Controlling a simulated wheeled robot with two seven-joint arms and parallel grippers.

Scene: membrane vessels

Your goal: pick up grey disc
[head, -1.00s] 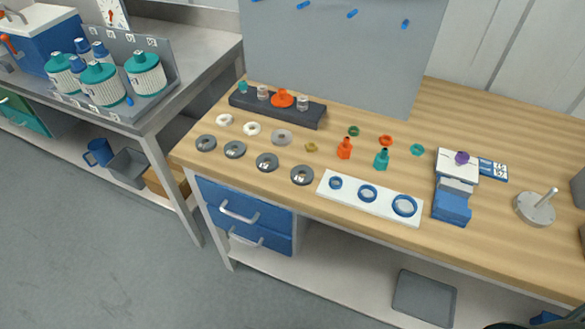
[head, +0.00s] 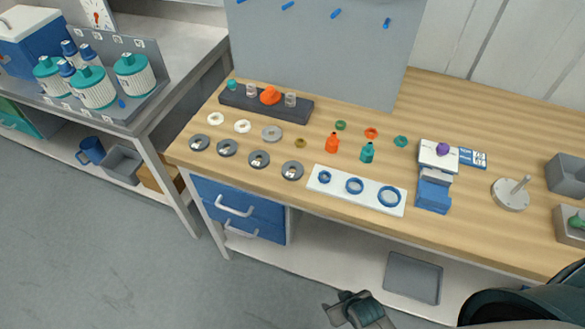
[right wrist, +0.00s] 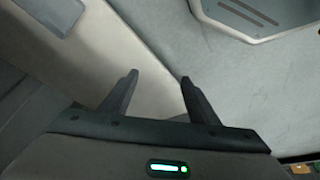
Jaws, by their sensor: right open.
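A lighter grey disc (head: 272,133) with a central hole lies flat on the wooden table, at the right end of a row with two white rings. Several darker grey discs (head: 259,159) with holes lie in a row nearer the front edge. My right gripper (head: 338,306) is at the bottom of the head view, in front of the table and well away from the discs. In the right wrist view its fingers (right wrist: 159,78) are apart with nothing between them, and no disc shows there. My left gripper is not in view.
A white plate (head: 340,190) with blue rings lies right of the dark discs. Orange and teal bottles (head: 332,143) stand behind it. A dark rack (head: 240,101) stands behind the discs, before a grey panel (head: 330,50). A blue device (head: 434,190) is farther right.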

